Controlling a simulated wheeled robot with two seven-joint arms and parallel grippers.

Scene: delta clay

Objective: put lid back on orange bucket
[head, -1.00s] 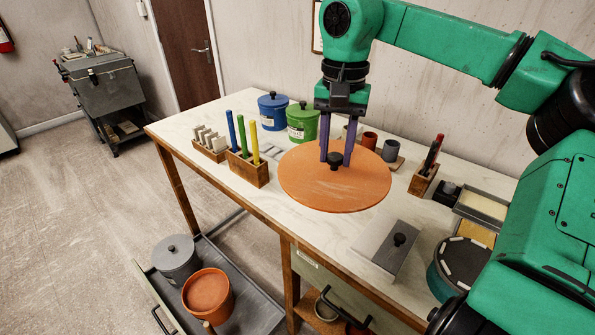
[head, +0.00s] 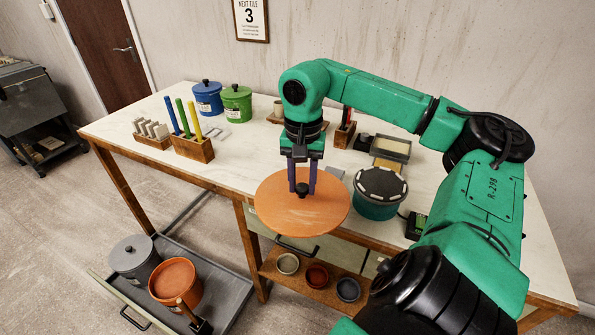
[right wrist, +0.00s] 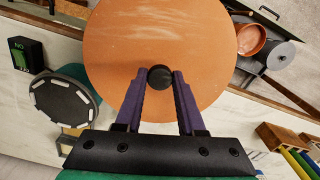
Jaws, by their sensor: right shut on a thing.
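My right gripper (head: 302,190) is shut on the black knob of a wide round orange lid (head: 300,221). The lid hangs roughly level around the worktop's front edge, and in the right wrist view the lid (right wrist: 155,35) fills the top middle, with the knob between the purple fingers (right wrist: 160,76). The orange bucket (head: 174,286) stands open and upright in a low grey pulled-out drawer at the lower left, below and left of the lid. It also shows in the right wrist view (right wrist: 250,40). My left gripper is not in view.
A lidded grey bucket (head: 134,260) stands beside the orange bucket. An upright wooden handle (head: 187,309) stands in front of it. A lidded teal container (head: 379,194) is right of the lid. Small bowls (head: 317,275) sit on a shelf below. Blue and green pots (head: 236,104) stand behind.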

